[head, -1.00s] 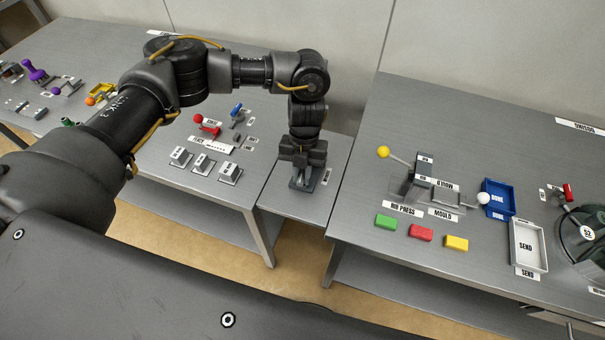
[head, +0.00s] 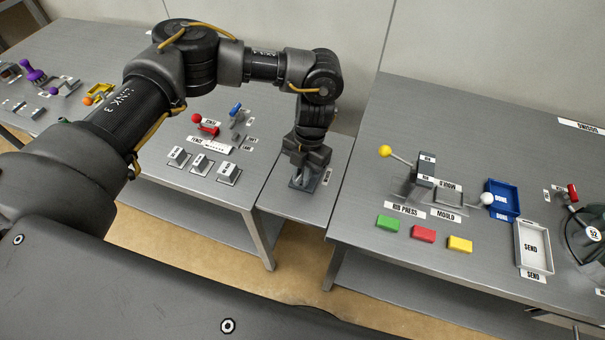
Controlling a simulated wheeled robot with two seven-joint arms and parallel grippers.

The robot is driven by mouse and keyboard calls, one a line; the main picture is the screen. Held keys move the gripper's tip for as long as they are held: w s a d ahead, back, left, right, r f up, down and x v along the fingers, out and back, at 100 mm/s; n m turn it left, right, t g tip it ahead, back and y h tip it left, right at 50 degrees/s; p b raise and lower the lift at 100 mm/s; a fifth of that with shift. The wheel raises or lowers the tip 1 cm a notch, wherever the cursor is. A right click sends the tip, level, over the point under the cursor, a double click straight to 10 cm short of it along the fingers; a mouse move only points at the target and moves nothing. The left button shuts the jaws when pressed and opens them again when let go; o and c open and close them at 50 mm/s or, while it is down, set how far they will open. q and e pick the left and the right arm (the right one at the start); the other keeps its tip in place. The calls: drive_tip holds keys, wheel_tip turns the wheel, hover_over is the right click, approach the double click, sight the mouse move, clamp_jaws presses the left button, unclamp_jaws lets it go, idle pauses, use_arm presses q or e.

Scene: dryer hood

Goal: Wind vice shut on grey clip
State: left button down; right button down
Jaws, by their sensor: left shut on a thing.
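The vice (head: 304,184) is a small grey device on the low middle bench, with a label at its right. My left gripper (head: 301,173) comes down on it from above and is shut on its upper part, which looks like the handle. The fingers cover most of the vice, so I cannot see how wide its jaws stand. I cannot make out the grey clip, which may be hidden under the gripper. My right gripper is not in view.
The right bench holds the rib press (head: 420,175), a green block (head: 388,222), a red block (head: 424,235), a yellow block (head: 460,244), a blue tray (head: 516,208) and a white send tray (head: 533,270). The left bench holds a red-knobbed lever (head: 208,128) and several small grey blocks.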

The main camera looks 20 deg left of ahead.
use_arm(q)
drive_tip(key=shift+s+a+f+m, duration=0.1)
drive_tip(key=shift+s+f+m, duration=0.1)
drive_tip(key=shift+m, duration=0.2)
drive_tip(key=shift+w+f+m+y+b, duration=0.1)
drive_tip(key=shift+m+y+b, duration=0.3)
drive_tip(key=shift+m, duration=0.8)
drive_tip(key=shift+m+b, duration=0.5)
drive_tip(key=shift+m, duration=0.2)
drive_tip(key=shift+m+t, duration=0.3)
drive_tip(key=shift+m, duration=0.2)
